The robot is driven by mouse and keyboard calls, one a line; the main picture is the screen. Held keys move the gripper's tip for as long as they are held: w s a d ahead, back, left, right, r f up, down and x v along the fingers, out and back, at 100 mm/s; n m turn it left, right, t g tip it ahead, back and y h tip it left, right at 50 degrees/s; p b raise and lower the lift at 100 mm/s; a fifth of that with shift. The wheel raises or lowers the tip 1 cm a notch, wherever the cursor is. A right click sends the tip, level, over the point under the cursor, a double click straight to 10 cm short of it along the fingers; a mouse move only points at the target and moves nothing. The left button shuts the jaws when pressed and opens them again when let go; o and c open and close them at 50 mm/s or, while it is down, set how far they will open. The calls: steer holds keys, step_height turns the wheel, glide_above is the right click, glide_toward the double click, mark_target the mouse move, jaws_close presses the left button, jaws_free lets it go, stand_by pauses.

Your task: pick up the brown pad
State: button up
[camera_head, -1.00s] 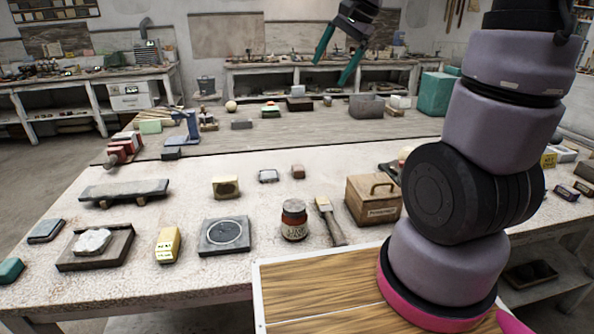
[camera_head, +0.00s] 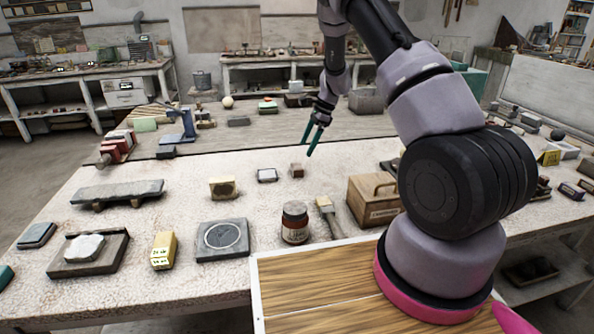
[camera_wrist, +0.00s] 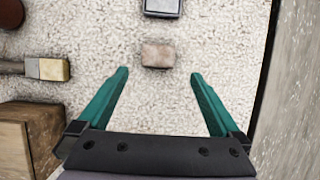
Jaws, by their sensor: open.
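The brown pad (camera_head: 297,170) is a small brownish block lying on the pale speckled table. In the wrist view the brown pad (camera_wrist: 158,54) lies ahead of the fingertips, roughly midway between their lines. My gripper (camera_head: 311,148) has teal fingers and hangs above the table close to the pad, pointing down. In the wrist view my gripper (camera_wrist: 158,74) is open with nothing between its fingers. The pad is fully visible and apart from both fingers.
A small dark-framed block (camera_head: 267,175) lies left of the pad. The table's far edge runs close behind the pad. The surface right around the pad is clear.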

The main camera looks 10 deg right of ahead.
mark_target(297, 165)
steer(key=x, duration=0.9)
steer(key=shift+s+a+f, duration=0.1)
steer(key=shift+a+f, duration=0.1)
steer(key=shift+a, duration=0.05)
steer(key=c, duration=1.2)
step_height(297, 165, up, 10)
steer(key=shift+r, duration=0.1)
steer(key=shift+c, duration=0.2)
steer(key=o, duration=0.8)
steer(key=shift+c, duration=0.2)
steer(key=c, duration=0.9)
